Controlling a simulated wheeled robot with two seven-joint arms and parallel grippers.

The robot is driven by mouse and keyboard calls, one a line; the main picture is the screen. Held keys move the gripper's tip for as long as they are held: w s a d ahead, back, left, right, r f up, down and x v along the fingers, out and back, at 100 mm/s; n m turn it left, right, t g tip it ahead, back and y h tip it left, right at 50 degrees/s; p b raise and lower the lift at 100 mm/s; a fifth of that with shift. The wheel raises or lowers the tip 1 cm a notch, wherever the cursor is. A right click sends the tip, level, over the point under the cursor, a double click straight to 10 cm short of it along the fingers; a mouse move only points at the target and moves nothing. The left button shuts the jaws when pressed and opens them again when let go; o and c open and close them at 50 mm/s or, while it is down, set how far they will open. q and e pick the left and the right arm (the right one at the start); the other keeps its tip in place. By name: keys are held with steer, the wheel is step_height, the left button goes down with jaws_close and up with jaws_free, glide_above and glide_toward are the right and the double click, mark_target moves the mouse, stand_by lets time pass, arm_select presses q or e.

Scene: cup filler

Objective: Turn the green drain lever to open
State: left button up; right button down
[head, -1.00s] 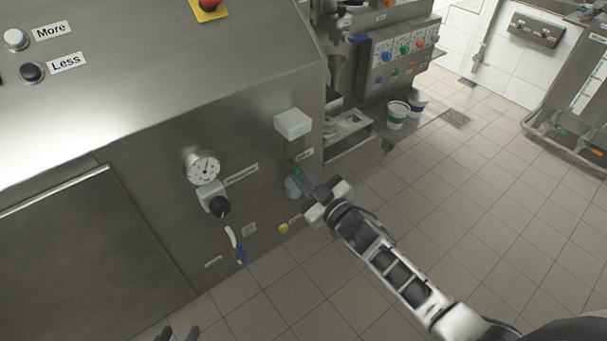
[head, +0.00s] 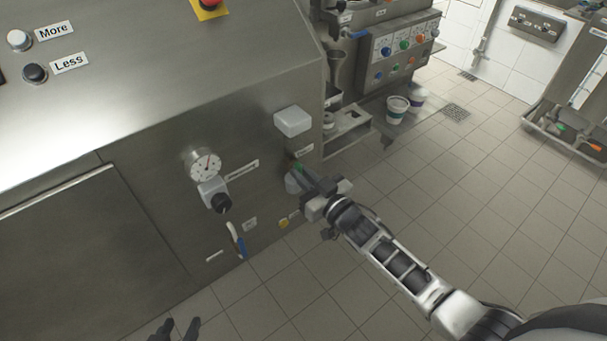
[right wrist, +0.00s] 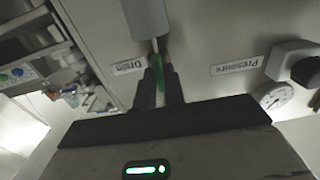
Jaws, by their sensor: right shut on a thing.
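The green drain lever (right wrist: 157,72) shows in the right wrist view between the two dark fingers of my right gripper (right wrist: 160,85), just by the "Drain" label (right wrist: 130,66). My right gripper is shut on it. In the head view my right gripper (head: 299,175) reaches the machine's front panel, and only a small green bit of the lever (head: 298,168) shows; the fingers hide most of it. My left gripper (head: 177,331) shows at the bottom edge of the head view, its two dark fingertips apart and empty.
A white box (head: 292,121) juts from the panel above the lever. Cups (head: 397,109) stand at the back. The tiled floor at right is clear.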

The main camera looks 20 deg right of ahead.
steer(key=shift+f, duration=0.1)
steer(key=c, duration=1.5)
jaws_free()
steer(key=v, duration=1.6)
steer(key=s+a+f+g+h, duration=0.1)
steer(key=s+a+g, duration=0.1)
steer(key=s, duration=0.1)
steer(key=s+a+f+g+h, duration=0.1)
steer(key=s+a+f+g, duration=0.1)
steer(key=s, duration=0.1)
steer(key=s+a+f+m+g+h, duration=0.1)
steer(key=s+a+g, duration=0.1)
steer(key=s, duration=0.1)
steer(key=shift+a+f+g, duration=0.3)
steer(key=shift+a+g, duration=0.1)
